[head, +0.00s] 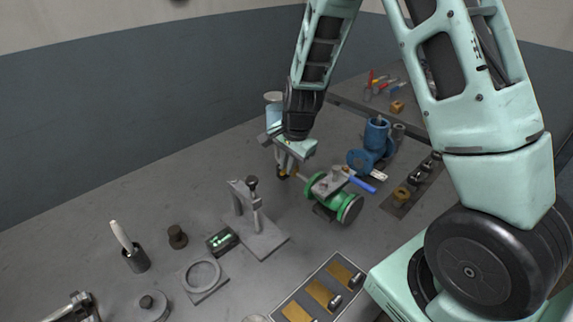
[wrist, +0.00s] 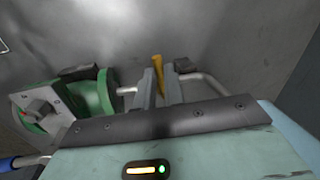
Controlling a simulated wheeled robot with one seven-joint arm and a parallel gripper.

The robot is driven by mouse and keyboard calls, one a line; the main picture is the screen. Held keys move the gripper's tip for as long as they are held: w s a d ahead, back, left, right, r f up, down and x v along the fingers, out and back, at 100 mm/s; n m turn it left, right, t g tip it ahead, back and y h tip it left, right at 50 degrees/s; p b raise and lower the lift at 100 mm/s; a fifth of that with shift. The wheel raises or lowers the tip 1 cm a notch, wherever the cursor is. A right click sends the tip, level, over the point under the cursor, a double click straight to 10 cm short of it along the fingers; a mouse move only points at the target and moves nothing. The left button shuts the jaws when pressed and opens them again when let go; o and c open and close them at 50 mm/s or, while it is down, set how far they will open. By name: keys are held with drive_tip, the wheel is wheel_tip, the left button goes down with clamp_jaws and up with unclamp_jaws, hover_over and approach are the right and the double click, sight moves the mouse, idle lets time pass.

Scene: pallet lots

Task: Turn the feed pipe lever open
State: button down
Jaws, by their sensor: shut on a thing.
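A green flanged valve body (head: 345,204) stands on the grey bench, with a blue-handled lever (head: 362,184) at its right. A thin metal feed pipe (wrist: 205,82) runs at its far end and bends on the right in the wrist view. My gripper (head: 286,168) reaches down over this pipe, left of the green body. In the wrist view my gripper (wrist: 158,76) is shut on a narrow yellow lever (wrist: 157,62), which stands up between the two fingers. The fingers hide the lever's lower part and its pivot. The green body also shows at left (wrist: 102,97).
A blue flanged fitting (head: 376,140) stands behind and right of the green valve. A grey clamp stand (head: 262,238), a small green-lit box (head: 222,241) and a tray with yellow-brown pads (head: 322,293) lie nearer. The bench left of my gripper is mostly clear.

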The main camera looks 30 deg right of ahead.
drive_tip(key=d+n, duration=0.1)
drive_tip(key=n, duration=0.3)
drive_tip(key=s+d+n+g+y, duration=0.1)
drive_tip(key=n, duration=0.3)
drive_tip(key=s+d+n, duration=0.1)
drive_tip(key=n, duration=0.4)
drive_tip(key=shift+s+d+r+g+y+b, duration=0.1)
drive_tip(key=shift+d+g+y+b, duration=0.2)
drive_tip(key=shift+d+g, duration=0.1)
drive_tip(key=shift+d+n+p, duration=0.2)
drive_tip(key=shift+n+p, duration=0.05)
drive_tip(key=shift+n, duration=0.45)
drive_tip(key=shift+d+n+p, duration=0.15)
drive_tip(key=shift+n+p, duration=0.1)
drive_tip(key=shift+n, duration=0.45)
drive_tip(key=shift+g, duration=0.3)
drive_tip(key=c, duration=1.5)
unclamp_jaws()
